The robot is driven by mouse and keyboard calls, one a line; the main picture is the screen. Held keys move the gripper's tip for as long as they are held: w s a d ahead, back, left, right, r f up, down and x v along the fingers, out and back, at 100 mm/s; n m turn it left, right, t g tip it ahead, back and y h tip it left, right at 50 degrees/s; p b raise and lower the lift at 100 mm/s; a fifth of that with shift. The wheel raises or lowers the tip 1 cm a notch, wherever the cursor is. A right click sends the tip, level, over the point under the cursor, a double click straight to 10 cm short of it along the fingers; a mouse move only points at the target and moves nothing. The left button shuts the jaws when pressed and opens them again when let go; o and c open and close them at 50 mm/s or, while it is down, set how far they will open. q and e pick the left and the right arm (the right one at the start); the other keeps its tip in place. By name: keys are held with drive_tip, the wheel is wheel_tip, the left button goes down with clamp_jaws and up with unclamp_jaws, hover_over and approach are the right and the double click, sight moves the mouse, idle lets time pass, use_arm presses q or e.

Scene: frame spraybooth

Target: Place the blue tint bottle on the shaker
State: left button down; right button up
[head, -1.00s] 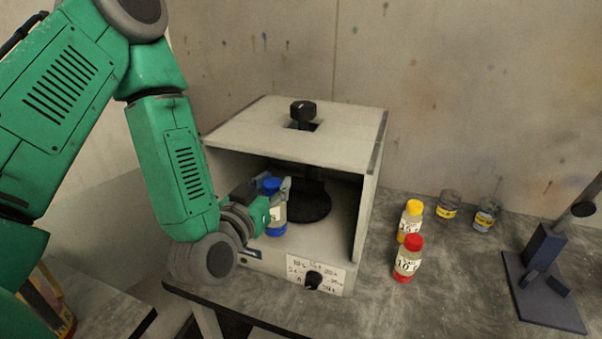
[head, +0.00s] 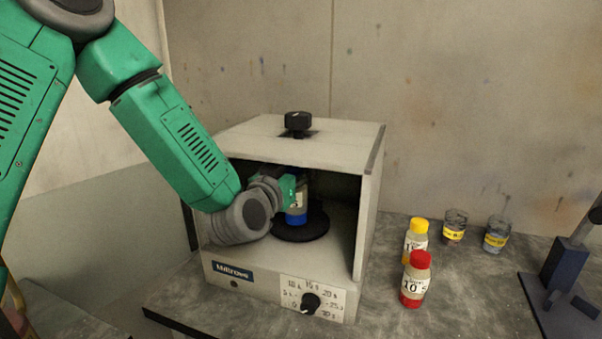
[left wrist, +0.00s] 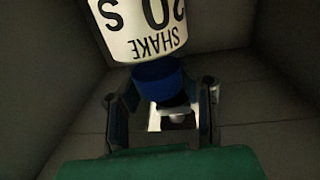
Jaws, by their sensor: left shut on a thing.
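The blue tint bottle (head: 297,208) is inside the shaker (head: 372,180), upright over the round black plate (head: 312,232). I cannot tell whether its base touches the plate. My left gripper (head: 298,186) reaches into the shaker's open front from the left and is shut on the bottle. In the left wrist view the bottle's white label (left wrist: 140,28) reads "SHAKE" and "20 S", upside down, with its blue cap (left wrist: 157,78) between the fingers (left wrist: 160,112). My right gripper is not in view.
A yellow-capped bottle (head: 416,240) and a red-capped bottle (head: 416,280) stand right of the shaker. Two small jars (head: 455,226) (head: 496,234) stand behind them. A dark blue stand (head: 562,270) is at the far right. The shaker's roof and side walls enclose my gripper.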

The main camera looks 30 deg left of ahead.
use_arm(q)
drive_tip(key=w, duration=0.1)
drive_tip(key=w+a+f, duration=0.1)
drive_tip(key=w+a, duration=0.1)
drive_tip(key=shift+w+f, duration=0.1)
drive_tip(key=shift+f, duration=0.3)
drive_tip(key=c, duration=1.3)
unclamp_jaws()
drive_tip(key=shift+a, duration=0.1)
drive_tip(key=shift+c, duration=0.2)
drive_tip(key=shift+o, duration=0.8)
drive_tip(key=shift+s+d, duration=0.35)
drive_tip(key=shift+d, duration=0.3)
drive_tip(key=s+d+p, duration=0.1)
drive_tip(key=s+p, duration=0.1)
drive_tip(key=s, duration=0.9)
drive_tip(key=shift+d, duration=0.3)
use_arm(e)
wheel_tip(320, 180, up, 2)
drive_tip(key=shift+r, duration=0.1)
use_arm(q)
drive_tip(key=shift+a, duration=0.25)
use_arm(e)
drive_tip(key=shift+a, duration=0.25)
